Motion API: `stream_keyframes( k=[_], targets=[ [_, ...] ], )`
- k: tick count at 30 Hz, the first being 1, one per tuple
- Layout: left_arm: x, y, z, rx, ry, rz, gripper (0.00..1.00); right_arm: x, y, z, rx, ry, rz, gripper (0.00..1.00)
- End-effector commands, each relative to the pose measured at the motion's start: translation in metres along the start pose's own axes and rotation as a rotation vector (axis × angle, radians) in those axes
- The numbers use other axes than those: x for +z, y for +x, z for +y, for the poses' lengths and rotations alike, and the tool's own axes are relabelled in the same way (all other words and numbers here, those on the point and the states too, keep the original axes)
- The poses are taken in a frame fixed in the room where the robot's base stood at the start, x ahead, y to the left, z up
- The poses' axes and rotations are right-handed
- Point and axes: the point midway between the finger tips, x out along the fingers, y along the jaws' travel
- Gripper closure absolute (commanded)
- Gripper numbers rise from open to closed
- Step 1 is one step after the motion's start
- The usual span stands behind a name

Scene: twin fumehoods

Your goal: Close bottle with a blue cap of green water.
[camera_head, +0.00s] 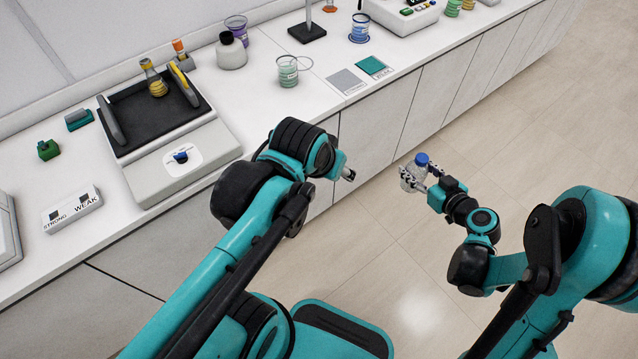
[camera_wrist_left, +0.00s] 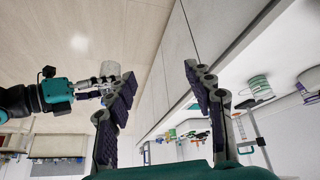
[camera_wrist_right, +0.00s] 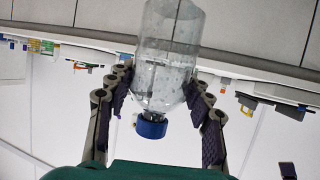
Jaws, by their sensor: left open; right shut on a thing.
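A clear bottle (camera_head: 409,181) with a blue cap (camera_head: 421,159) is held upright above the floor, in front of the counter. My right gripper (camera_head: 413,178) is shut around its body. In the right wrist view the bottle (camera_wrist_right: 167,60) sits between both fingers, and its blue cap (camera_wrist_right: 151,127) is on the mouth; how tight it is I cannot tell. Its contents look clear, not green. My left gripper (camera_head: 347,173) is to the left of the bottle, apart from it. The left wrist view shows its fingers (camera_wrist_left: 160,95) open and empty, with the bottle (camera_wrist_left: 110,70) off to the left.
The white counter (camera_head: 240,110) runs diagonally behind both arms. The floor (camera_head: 480,120) at right is clear.

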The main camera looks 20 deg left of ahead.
Motion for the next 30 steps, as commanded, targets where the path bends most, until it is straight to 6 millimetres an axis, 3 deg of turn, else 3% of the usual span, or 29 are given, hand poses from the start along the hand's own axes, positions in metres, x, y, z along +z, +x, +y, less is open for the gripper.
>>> stream_keyframes(
  k=[3, 7, 21, 26, 30],
  targets=[
    [0.026, 0.007, -0.011, -0.014, -0.004, 0.051, 0.47, 0.0, 0.0, 0.0, 0.0, 0.0, 0.0, 1.0],
    [0.04, 0.012, -0.017, -0.023, -0.005, 0.083, 0.47, 0.0, 0.0, 0.0, 0.0, 0.0, 0.0, 1.0],
    [0.045, 0.014, -0.019, -0.027, -0.004, 0.095, 0.47, -0.002, -0.003, 0.003, 0.009, 0.004, 0.0, 1.0],
    [0.045, 0.014, -0.019, -0.027, -0.004, 0.095, 0.47, -0.013, -0.034, 0.028, 0.104, 0.045, -0.006, 1.0],
    [0.045, 0.014, -0.019, -0.027, -0.004, 0.094, 0.47, -0.025, -0.082, 0.06, 0.246, 0.104, -0.009, 1.0]
  ],
)
